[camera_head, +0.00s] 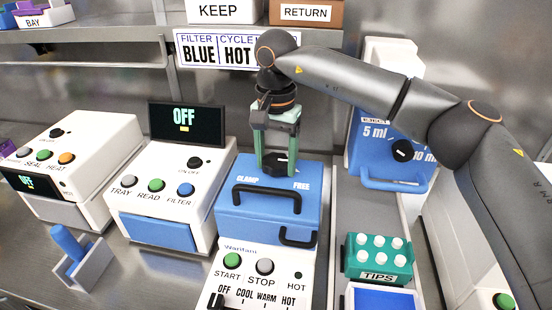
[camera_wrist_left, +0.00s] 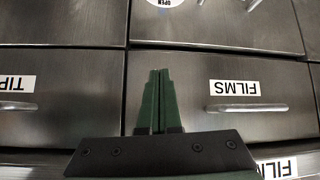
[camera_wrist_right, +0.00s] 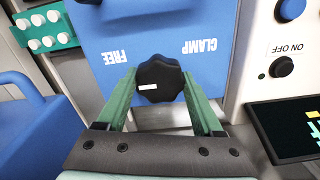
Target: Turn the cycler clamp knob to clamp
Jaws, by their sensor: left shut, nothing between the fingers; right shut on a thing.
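The cycler (camera_head: 240,257) has a blue lid with a black lobed clamp knob (camera_wrist_right: 160,80) at its back. In the head view the lid (camera_head: 265,215) reads CLAMP at left and FREE at right. My right gripper (camera_head: 277,172) comes down over the knob. In the right wrist view its green fingers (camera_wrist_right: 159,78) are shut on the knob from both sides. The knob's white mark points left there, on the FREE side. My left gripper (camera_wrist_left: 158,72) is shut and empty before the drawers, outside the head view.
The reader (camera_head: 165,185) with a dark OFF screen stands left of the cycler. A green tips rack (camera_head: 376,262) and a blue-fronted device (camera_head: 390,150) stand at right. A shelf with boxes runs above. In the left wrist view drawers (camera_wrist_left: 255,95) are close ahead.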

